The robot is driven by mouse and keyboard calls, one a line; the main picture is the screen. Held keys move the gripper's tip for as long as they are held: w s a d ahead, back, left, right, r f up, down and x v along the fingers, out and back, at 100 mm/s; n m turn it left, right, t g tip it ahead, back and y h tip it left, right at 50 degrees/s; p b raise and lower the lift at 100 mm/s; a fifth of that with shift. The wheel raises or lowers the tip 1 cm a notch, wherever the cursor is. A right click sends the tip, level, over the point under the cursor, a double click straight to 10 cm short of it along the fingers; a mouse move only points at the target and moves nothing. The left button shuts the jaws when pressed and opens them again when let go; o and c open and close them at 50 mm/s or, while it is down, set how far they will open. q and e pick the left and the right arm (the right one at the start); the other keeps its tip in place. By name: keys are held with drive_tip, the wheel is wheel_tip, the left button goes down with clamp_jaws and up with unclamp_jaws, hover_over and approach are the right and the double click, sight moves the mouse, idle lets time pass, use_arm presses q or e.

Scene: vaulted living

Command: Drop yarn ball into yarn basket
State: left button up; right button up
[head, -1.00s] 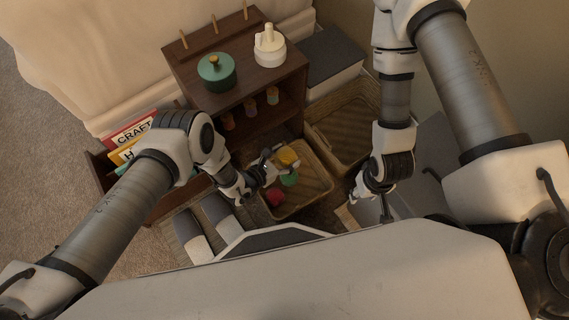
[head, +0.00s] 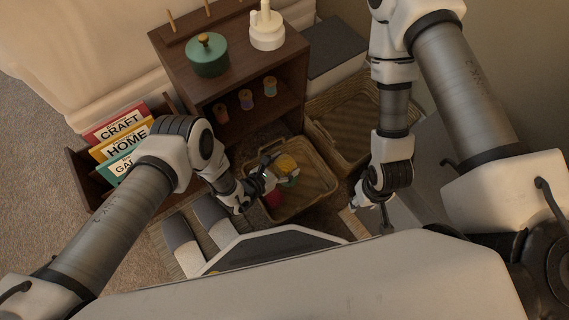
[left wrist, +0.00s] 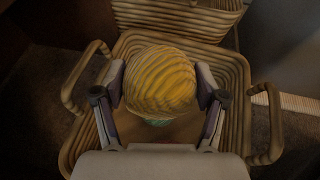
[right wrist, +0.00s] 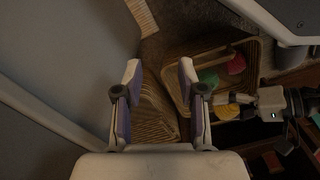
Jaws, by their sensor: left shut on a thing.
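The yellow yarn ball (head: 287,163) is held between the fingers of my left gripper (head: 270,173), over the yarn basket (head: 318,200). In the left wrist view the yellow ball (left wrist: 160,82) sits between both finger pads, with the basket rim (left wrist: 232,75) around and below it. A green ball (right wrist: 208,80) and a red ball (right wrist: 236,64) lie inside the basket in the right wrist view. The held ball hides part of the basket's inside. My right gripper (right wrist: 160,95) is open and empty, to the right of the basket in the head view.
A second wicker basket (head: 352,145) stands behind the yarn basket. A dark wooden shelf (head: 190,82) carries a green pot (head: 207,58), a white bottle (head: 266,30) and thread spools (head: 246,98). Books (head: 122,130) stand at the left. A grey box (head: 335,50) is at the back.

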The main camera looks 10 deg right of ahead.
use_arm(q)
drive_tip(key=o, duration=1.2)
drive_tip(key=v, duration=1.2)
drive_tip(key=shift+f, duration=0.1)
